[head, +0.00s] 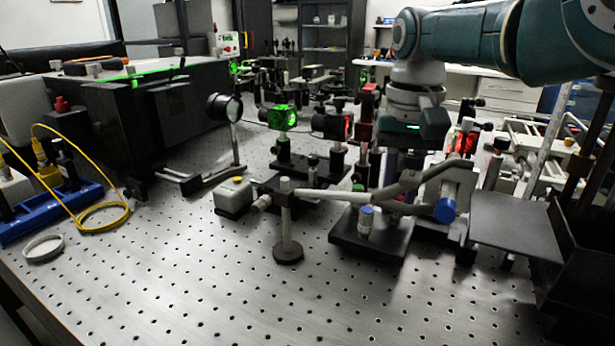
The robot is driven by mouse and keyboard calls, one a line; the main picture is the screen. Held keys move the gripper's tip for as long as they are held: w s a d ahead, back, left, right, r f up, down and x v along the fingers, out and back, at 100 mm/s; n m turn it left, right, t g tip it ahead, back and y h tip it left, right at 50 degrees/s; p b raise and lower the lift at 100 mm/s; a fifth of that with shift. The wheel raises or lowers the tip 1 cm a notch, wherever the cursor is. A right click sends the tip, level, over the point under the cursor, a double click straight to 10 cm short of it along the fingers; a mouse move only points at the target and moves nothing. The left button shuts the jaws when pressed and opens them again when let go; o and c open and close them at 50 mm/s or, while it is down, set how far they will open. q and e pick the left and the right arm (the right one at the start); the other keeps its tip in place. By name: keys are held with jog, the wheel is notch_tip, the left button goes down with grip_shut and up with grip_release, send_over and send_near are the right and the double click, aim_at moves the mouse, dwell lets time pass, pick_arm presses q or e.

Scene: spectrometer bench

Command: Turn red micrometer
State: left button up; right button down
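I cannot make out a clear red micrometer. A red part (468,143) shows among the mounts right of my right arm's wrist, and a red block (367,100) tops a post just left of it. My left gripper is out of view.
The perforated bench (200,290) is clear at the front. A small post (288,225) stands mid-bench, and a green-lit mount (283,118) is behind. A long black box (150,115), a yellow cable (125,205) and a blue rail (50,213) lie left. A dark plate (515,222) is at right.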

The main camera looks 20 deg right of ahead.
jog(key=n, duration=0.6)
jog(key=shift+n, duration=0.3)
dwell(0.5)
jog(key=c, duration=0.8)
grip_release()
jog(key=shift+o, duration=0.2)
